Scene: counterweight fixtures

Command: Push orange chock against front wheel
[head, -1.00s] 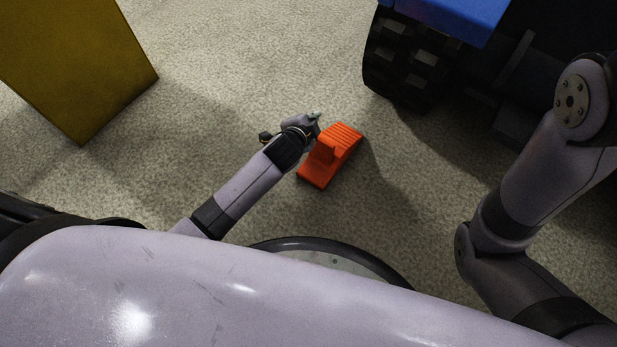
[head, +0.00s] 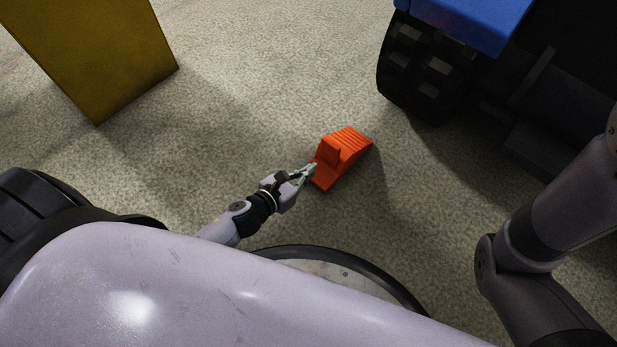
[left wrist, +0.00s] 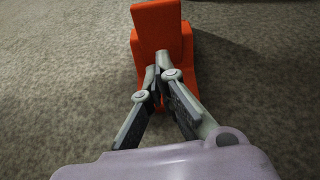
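The orange chock (head: 346,147) lies on the floor, its ribbed slope towards the upper right and its upright block towards my left gripper. The black front wheel (head: 428,72) stands under the blue body at the upper right, with bare floor between it and the chock. My left gripper (head: 310,171) is at the near, lower-left end of the chock. In the left wrist view its fingertips (left wrist: 157,70) are close together at the foot of the chock's upright block (left wrist: 156,28); whether they touch it is unclear. My right gripper is out of view.
A yellow block (head: 95,55) stands on the floor at the upper left. The blue vehicle body (head: 465,20) and its dark underside fill the upper right. The carpet around the chock is clear.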

